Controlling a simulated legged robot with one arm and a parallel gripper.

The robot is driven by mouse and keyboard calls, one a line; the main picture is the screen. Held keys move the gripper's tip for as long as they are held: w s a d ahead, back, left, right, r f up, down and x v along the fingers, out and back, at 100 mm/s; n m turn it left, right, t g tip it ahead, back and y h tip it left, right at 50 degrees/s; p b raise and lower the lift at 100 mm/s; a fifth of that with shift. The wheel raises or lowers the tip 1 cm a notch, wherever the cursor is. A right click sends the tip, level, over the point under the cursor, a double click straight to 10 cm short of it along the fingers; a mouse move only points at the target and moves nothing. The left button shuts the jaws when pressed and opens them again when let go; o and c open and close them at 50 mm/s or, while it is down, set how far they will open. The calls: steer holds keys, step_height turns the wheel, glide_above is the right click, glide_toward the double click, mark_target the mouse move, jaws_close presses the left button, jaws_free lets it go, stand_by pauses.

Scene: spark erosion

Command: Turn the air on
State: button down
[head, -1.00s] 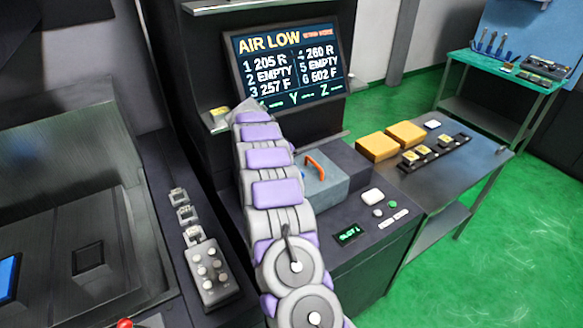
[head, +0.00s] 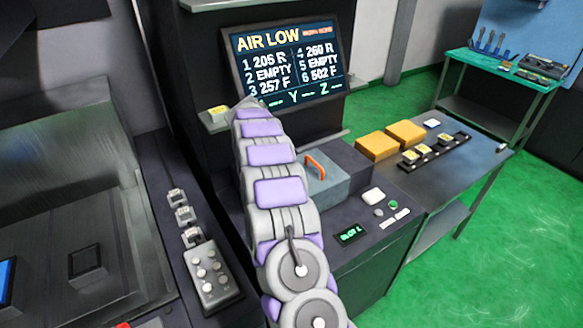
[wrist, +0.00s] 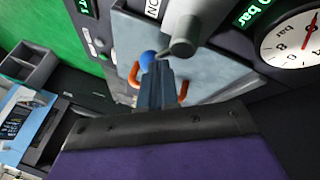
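A screen (head: 287,68) in the head view reads "AIR LOW" above a numbered list. In the wrist view a white round gauge (wrist: 291,38) with a red needle, marked "bar", is at the upper right. A green display (wrist: 250,12) ending in "0 bar" is beside it. A grey cylindrical part (wrist: 183,42) and a blue rounded knob (wrist: 148,58) are at upper centre. My gripper (wrist: 163,72) points at them, its tip close to the knob. I cannot tell whether it touches or how its fingers stand. In the head view my arm hides the gripper.
A grey-blue box with an orange handle (head: 315,165) stands on the dark console, right of my arm. A bench (head: 480,160) with yellow blocks (head: 406,133) is further right. A button box (head: 210,275) is at left. Green floor is open at right.

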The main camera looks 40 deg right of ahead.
steer(key=shift+s+a+m+g+b, duration=0.15)
steer(key=shift+m+g+b, duration=0.25)
steer(key=shift+m+b, duration=0.4)
stand_by(0.5)
steer(key=shift+s+a+b, duration=0.1)
steer(key=shift+s+b, duration=0.15)
steer(key=shift+b, duration=0.35)
stand_by(2.5)
steer(key=shift+w, duration=0.1)
steer(key=shift+w+a, duration=0.1)
steer(key=shift+w, duration=0.25)
steer(key=shift+w+a+r+p, duration=0.15)
steer(key=shift+w+p, duration=0.05)
steer(key=shift+p, duration=0.15)
steer(key=shift+r, duration=0.1)
